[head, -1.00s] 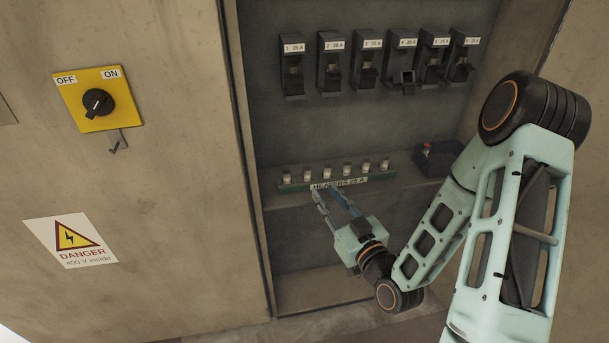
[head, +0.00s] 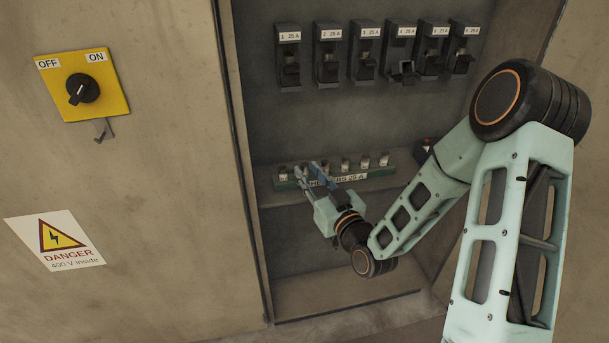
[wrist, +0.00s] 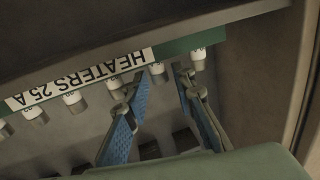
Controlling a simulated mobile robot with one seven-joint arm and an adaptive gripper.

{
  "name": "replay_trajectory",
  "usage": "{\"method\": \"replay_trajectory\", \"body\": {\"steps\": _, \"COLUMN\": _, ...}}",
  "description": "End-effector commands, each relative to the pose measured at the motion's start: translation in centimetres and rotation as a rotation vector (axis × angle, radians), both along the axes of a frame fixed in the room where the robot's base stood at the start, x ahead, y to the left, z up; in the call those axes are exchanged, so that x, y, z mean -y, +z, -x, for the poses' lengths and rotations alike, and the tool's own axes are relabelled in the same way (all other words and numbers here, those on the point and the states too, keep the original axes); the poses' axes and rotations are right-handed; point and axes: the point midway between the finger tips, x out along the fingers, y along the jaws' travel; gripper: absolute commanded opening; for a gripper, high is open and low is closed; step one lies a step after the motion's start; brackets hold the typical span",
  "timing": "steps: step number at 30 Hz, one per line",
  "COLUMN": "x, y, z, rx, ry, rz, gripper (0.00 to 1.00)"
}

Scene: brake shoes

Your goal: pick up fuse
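Several small pale fuses stand in a row on a green rack (head: 390,169) labelled HEATERS 25 A, on the cabinet shelf. The leftmost fuse (head: 282,172) and the rightmost fuse (head: 384,160) show clearly in the head view. My gripper (head: 306,168) is open at the left part of the row. In the wrist view, where the label is upside down, its two blue-padded fingers (wrist: 158,73) lie either side of one fuse (wrist: 157,68), second from the right. Contact cannot be told. Another fuse (wrist: 197,59) lies just outside the right finger.
Several black fuse holders (head: 328,60) hang on the back wall above; the fourth from left (head: 404,72) looks open. A yellow OFF/ON switch panel (head: 82,86) is left of the cabinet opening.

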Motion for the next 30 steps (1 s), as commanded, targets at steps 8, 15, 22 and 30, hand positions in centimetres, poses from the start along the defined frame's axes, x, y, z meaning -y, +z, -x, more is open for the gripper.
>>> {"method": "replay_trajectory", "body": {"steps": 8, "x": -1.3, "y": -0.2, "z": -2.6, "rx": 0.001, "ry": 0.0, "rz": 0.0, "gripper": 0.24}}
{"method": "replay_trajectory", "body": {"steps": 15, "x": -1.3, "y": -0.2, "z": -2.6, "rx": 0.0, "ry": -0.001, "rz": 0.0, "gripper": 0.19}}
{"method": "replay_trajectory", "body": {"steps": 22, "x": -1.3, "y": -0.2, "z": -2.6, "rx": 0.001, "ry": -0.001, "rz": 0.0, "gripper": 0.01}}
{"method": "replay_trajectory", "body": {"steps": 30, "x": -1.3, "y": 0.0, "z": -2.6, "rx": 0.001, "ry": -0.001, "rz": 0.0, "gripper": 0.01}}
